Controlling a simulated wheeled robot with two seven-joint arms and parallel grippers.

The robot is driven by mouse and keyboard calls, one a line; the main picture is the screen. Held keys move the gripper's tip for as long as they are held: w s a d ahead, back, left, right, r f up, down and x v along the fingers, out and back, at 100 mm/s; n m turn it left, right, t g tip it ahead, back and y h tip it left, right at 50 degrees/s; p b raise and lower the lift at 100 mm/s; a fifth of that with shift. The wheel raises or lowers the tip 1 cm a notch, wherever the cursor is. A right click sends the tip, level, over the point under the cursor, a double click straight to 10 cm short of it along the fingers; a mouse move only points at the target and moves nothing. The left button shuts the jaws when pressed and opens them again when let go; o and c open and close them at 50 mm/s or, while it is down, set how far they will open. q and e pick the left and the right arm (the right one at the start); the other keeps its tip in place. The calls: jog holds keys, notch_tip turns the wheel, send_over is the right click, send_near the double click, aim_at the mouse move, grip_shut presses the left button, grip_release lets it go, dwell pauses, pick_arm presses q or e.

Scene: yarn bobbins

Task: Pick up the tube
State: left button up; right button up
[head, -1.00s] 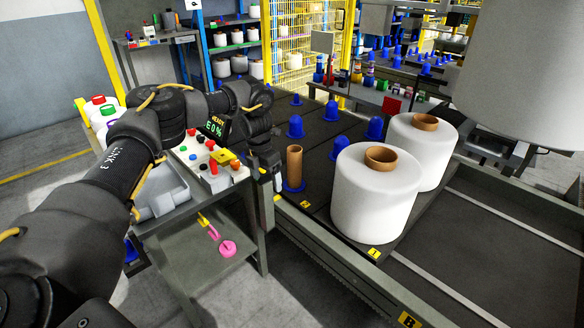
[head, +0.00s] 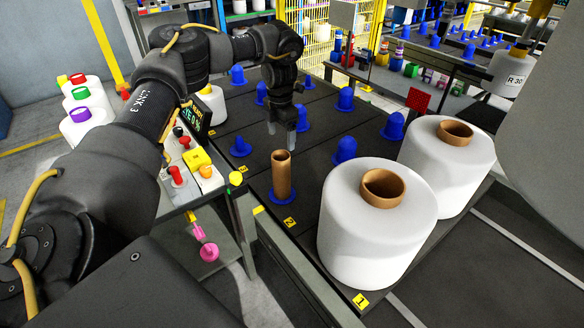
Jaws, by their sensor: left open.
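The bare brown tube (head: 281,176) stands upright on a blue base at the position with the yellow 2 label, near the front edge of the dark conveyor table. My left gripper (head: 285,134) points down above the table, just behind the tube in the picture. Its two pale fingers are apart with nothing between them, and it does not touch the tube. My right gripper is not in view.
Two white bobbins (head: 370,235) (head: 447,170) with brown cores stand right of the tube. Several blue pegs (head: 346,150) dot the dark table (head: 300,200). A control panel with coloured buttons (head: 196,160) is at left.

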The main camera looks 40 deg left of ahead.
pick_arm(q)
send_over(281, 160)
jog(key=s+d, duration=0.2)
notch_tip(281, 160, down, 5)
notch_tip(281, 160, down, 4)
jog(key=shift+s+f, duration=0.1)
jog(key=shift+f, duration=0.65)
jog(key=c, duration=1.3)
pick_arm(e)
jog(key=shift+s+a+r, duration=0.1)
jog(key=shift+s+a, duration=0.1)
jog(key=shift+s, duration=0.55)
